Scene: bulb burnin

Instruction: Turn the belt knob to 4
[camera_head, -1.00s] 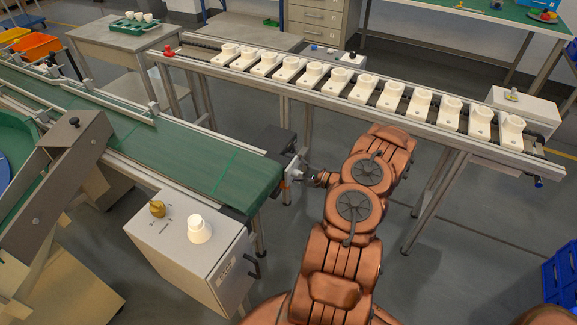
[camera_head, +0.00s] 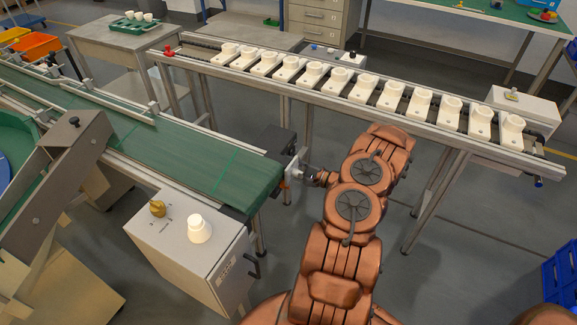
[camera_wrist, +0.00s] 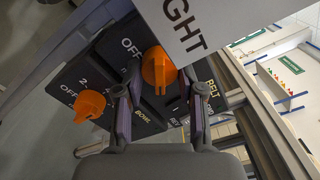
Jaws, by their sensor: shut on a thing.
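The belt knob (camera_wrist: 157,66) is orange and sits on a dark control panel (camera_wrist: 135,50) in the wrist view. "BELT" is printed to its right and "OFF" to its upper left. My gripper (camera_wrist: 160,84) has a finger on either side of this knob and is shut on it. The fingers and the tilt of the view hide most of the dial numbers, so I cannot read the knob's setting. A second orange knob (camera_wrist: 90,104), beside the word "BOWL", sits to the left and is free. In the head view my gripper is at the green conveyor's (camera_head: 190,160) near end, mostly hidden.
A white sign (camera_wrist: 190,22) ending in "GHT" overhangs the panel in the wrist view. A grey box (camera_head: 175,250) with a yellow knob and white bulb holder stands before the conveyor. A rail (camera_head: 400,110) with several white holders runs behind my arm.

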